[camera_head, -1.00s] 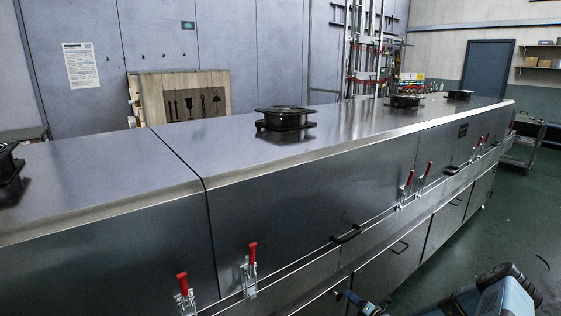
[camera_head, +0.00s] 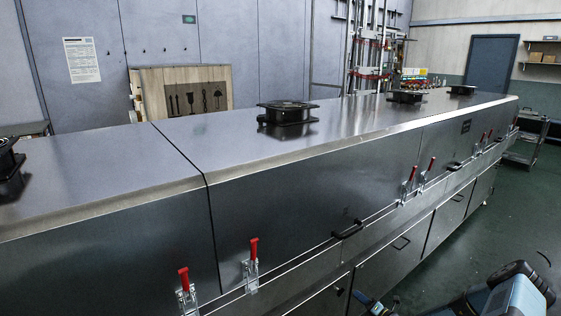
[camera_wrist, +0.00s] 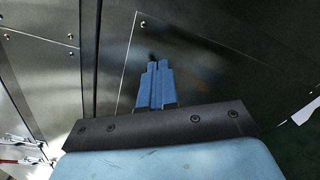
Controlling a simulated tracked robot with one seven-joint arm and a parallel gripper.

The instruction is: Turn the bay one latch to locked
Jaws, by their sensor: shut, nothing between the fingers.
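Red-handled latches sit along the front of the steel dryer (camera_head: 290,190) in the head view. The nearest two are a left latch (camera_head: 185,292) and a right latch (camera_head: 251,265), both with their red handles upright. A farther pair, one latch (camera_head: 408,186) and another (camera_head: 427,175), also has raised handles. I cannot tell which is the bay one latch. In the wrist view my gripper (camera_wrist: 154,60) has its blue fingers together and empty, before a steel panel. Part of a latch (camera_wrist: 25,150) with a red handle shows at the lower left there, apart from my fingers.
Black handles, such as the nearer one (camera_head: 348,229), stick out from the dryer front. Fan units (camera_head: 286,113) stand on its top. A grey cart (camera_head: 527,140) stands at the far right end. Green floor (camera_head: 440,265) lies open to the right.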

